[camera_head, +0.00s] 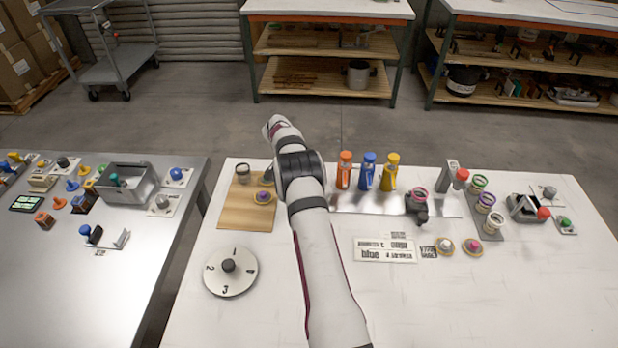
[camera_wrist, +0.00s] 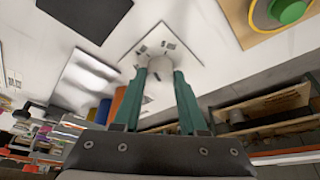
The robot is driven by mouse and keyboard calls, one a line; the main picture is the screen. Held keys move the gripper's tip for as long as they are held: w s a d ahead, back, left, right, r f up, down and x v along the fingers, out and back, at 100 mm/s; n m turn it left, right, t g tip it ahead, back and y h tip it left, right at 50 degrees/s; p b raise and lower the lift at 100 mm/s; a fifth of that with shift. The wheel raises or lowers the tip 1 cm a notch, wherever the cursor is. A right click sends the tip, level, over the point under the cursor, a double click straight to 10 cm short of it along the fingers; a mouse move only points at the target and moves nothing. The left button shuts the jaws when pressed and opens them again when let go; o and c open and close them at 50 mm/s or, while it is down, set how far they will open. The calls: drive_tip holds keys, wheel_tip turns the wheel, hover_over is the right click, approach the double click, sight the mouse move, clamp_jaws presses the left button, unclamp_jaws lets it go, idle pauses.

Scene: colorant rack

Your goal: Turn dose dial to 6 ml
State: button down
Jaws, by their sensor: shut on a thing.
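In the wrist view a pale round knob (camera_wrist: 158,63) stands on a white square plate (camera_wrist: 139,51) with small dark marks around it. My gripper (camera_wrist: 162,78) has its two green fingers closed on this knob, one on each side. The marks are too small to read, so I cannot tell the setting. In the head view my arm hides the gripper and this knob. A round pale disc (camera_head: 244,285) with the numbers 1 to 4 and a dark centre knob lies at the front left of the white table, apart from my arm.
Orange (camera_head: 345,172), blue (camera_head: 367,172) and yellow (camera_head: 390,173) bottles stand right of my arm. A wooden board (camera_head: 235,213) with a jar lies left of it. Label plates (camera_head: 385,250) lie right of the arm. The front right of the white table is clear.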

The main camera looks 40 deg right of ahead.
drive_tip(key=shift+w+m+g, duration=0.1)
drive_tip(key=shift+m+g, duration=0.3)
drive_tip(key=shift+m, duration=1.2)
drive_tip(key=shift+c, duration=2.2)
unclamp_jaws()
drive_tip(key=v, duration=1.5)
drive_tip(key=shift+w+r, duration=0.2)
drive_tip(key=shift+r, duration=0.25)
drive_tip(key=shift+d, duration=0.1)
